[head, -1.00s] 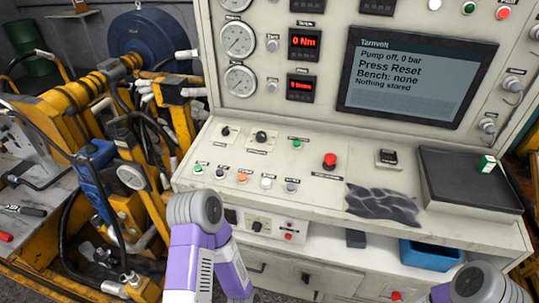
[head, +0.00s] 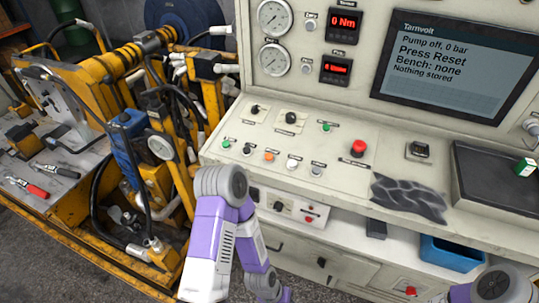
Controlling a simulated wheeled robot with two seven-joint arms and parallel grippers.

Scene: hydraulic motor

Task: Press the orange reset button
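The orange reset button (head: 269,156) sits in the front row of small buttons on the sloping console desk (head: 330,187), between a black one and a white one (head: 292,164). A large red mushroom button (head: 358,148) stands further right. The screen (head: 455,72) reads "Pump off, 0 bar", "Press Reset", "Bench: none", "Nothing stored". Purple and grey links of my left arm stand in front of the console, below the button row. Part of my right arm shows at the bottom right corner. Neither gripper is in view.
A yellow hydraulic rig (head: 165,180) with hoses stands left of the console. A crumpled dark cloth (head: 410,197) and a black tray (head: 500,172) with a green-and-white box (head: 525,167) lie on the desk's right side. A blue bin (head: 450,254) sits on the shelf below.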

